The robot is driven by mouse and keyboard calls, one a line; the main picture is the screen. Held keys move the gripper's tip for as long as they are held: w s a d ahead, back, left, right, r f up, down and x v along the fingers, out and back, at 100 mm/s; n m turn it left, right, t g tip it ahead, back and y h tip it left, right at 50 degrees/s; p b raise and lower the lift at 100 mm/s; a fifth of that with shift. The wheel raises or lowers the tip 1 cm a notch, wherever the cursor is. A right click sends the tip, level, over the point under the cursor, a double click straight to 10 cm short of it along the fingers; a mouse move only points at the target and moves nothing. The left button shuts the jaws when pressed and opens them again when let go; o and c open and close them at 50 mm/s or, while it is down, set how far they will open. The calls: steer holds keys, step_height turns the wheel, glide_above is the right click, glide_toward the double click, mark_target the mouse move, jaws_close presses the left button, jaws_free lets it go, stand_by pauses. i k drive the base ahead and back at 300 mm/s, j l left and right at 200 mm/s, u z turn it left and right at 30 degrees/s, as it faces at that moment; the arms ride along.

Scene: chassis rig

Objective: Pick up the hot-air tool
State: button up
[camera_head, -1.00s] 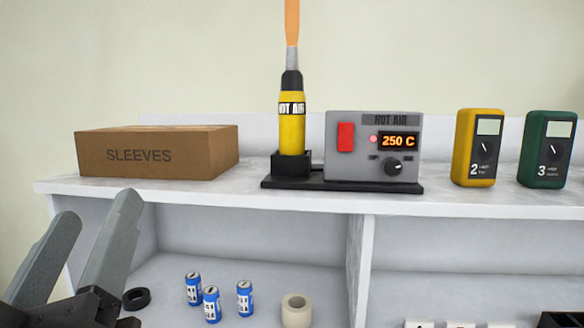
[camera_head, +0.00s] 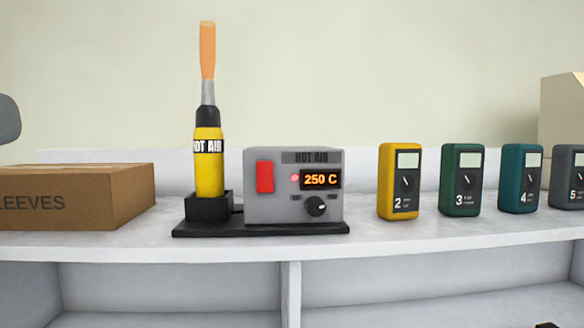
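The hot-air tool (camera_head: 209,165) has a yellow body with a "HOT AIR" label, a black collar, a grey nozzle and an orange plume or tip at the top. It stands upright in a black holder (camera_head: 208,207) on the shelf, left of the grey hot-air station (camera_head: 294,190). The station has a red switch, a lit red lamp and a display reading 250 C. Only a grey rounded piece, probably part of my gripper (camera_head: 8,119), shows at the left edge, apart from the tool. Its fingers' opening cannot be made out.
A brown sleeves box (camera_head: 130,195) stands left of the tool. Several meters stand to the right, starting with a yellow one (camera_head: 399,181) and a green one (camera_head: 461,180). A beige box (camera_head: 562,125) is at the far right. The shelf's front strip (camera_head: 400,243) is clear.

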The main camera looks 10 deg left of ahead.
mark_target(208, 141)
steer(key=i, duration=0.85)
